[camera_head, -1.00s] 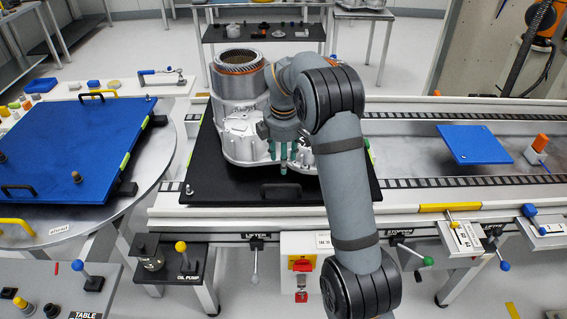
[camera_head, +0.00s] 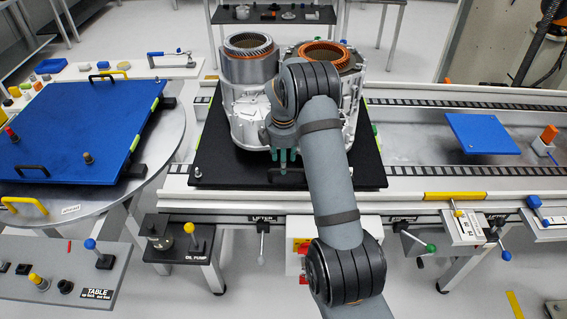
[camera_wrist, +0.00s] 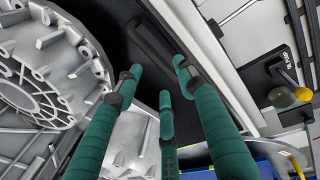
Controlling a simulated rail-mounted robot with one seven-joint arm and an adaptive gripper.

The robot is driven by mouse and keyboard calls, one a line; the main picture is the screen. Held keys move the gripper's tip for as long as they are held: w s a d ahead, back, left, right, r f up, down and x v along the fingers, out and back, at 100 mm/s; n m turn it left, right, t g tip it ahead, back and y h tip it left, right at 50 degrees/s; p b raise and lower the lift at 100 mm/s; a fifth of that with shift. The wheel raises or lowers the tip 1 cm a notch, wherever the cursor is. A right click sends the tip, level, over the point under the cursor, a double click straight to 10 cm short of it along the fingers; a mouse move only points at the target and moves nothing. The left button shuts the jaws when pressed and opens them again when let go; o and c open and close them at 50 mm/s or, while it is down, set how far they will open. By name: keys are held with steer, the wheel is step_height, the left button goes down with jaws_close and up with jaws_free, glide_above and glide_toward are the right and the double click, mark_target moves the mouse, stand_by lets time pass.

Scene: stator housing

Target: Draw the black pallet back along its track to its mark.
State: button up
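The black pallet (camera_head: 222,172) lies on the conveyor track and carries a grey stator housing (camera_head: 250,100) with two round openings, one copper-rimmed. A black bar handle (camera_head: 292,176) is on the pallet's front edge. My gripper (camera_head: 283,158) points down at the handle and partly covers it. In the wrist view, the handle (camera_wrist: 152,38) runs close to the green-sleeved fingertips of my gripper (camera_wrist: 158,80). The fingers are spread, with no visible grip on the handle; whether they touch it cannot be told. Which marking is the pallet's mark is unclear.
A blue plate (camera_head: 482,134) lies further right on the track (camera_head: 425,150). A yellow strip (camera_head: 455,197) is on the front rail. Levers with coloured knobs line the front. A round table (camera_head: 150,170) with a blue pallet (camera_head: 75,130) stands left.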

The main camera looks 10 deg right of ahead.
steer(key=shift+w+f, duration=0.2)
steer(key=shift+f, duration=0.7)
steer(key=shift+w+f, duration=0.15)
steer(key=shift+f, duration=0.75)
steer(key=shift+c, duration=0.4)
jaws_close()
